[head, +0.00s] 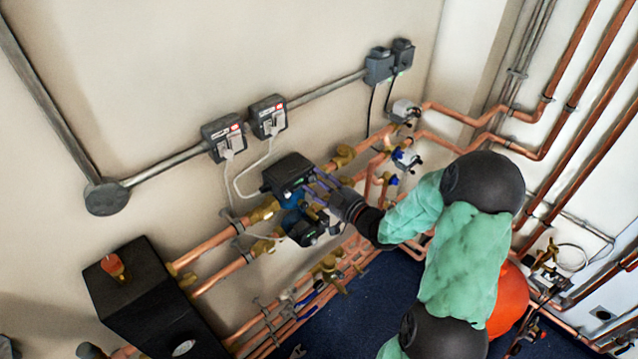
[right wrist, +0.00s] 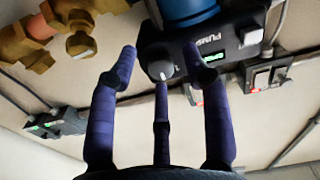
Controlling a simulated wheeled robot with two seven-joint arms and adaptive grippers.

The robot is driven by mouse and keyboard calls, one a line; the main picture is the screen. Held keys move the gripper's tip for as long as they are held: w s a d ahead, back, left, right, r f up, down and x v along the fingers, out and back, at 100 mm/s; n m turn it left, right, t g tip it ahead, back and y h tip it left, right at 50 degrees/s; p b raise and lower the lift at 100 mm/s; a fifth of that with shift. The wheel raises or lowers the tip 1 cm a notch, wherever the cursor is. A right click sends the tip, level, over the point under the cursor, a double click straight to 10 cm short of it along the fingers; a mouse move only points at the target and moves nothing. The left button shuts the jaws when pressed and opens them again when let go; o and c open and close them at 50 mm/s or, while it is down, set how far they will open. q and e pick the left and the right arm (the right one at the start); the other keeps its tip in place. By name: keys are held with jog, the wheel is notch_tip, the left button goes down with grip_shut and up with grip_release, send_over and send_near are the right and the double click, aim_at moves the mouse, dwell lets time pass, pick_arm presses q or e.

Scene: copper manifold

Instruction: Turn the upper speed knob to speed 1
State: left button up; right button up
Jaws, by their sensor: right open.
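The upper pump head (head: 288,173) is a black box on the copper manifold in the head view. My right gripper (head: 318,188) comes in from the right, its purple fingers at the pumps. In the right wrist view a black pump box (right wrist: 224,38) carries a round dark speed knob (right wrist: 160,70) with a white mark. My right gripper (right wrist: 160,62) is open there, with fingertips spread left, right and below the knob. I cannot tell whether any finger touches it. The speed numbers are unreadable. My left gripper is out of view.
A lower pump head (head: 304,229) sits close below the upper one. Brass valves (head: 343,156) and copper pipes crowd around. Wall sockets with plugs (head: 224,137) and a hanging white cable are up left. A black box (head: 150,300) stands lower left.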

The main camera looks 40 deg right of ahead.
grip_shut()
jog(key=shift+f, duration=0.1)
jog(key=shift+b, duration=0.4)
jog(key=shift+f+n+b, duration=0.1)
jog(key=shift+n+b, duration=4.5)
jog(key=shift+b, duration=2.55)
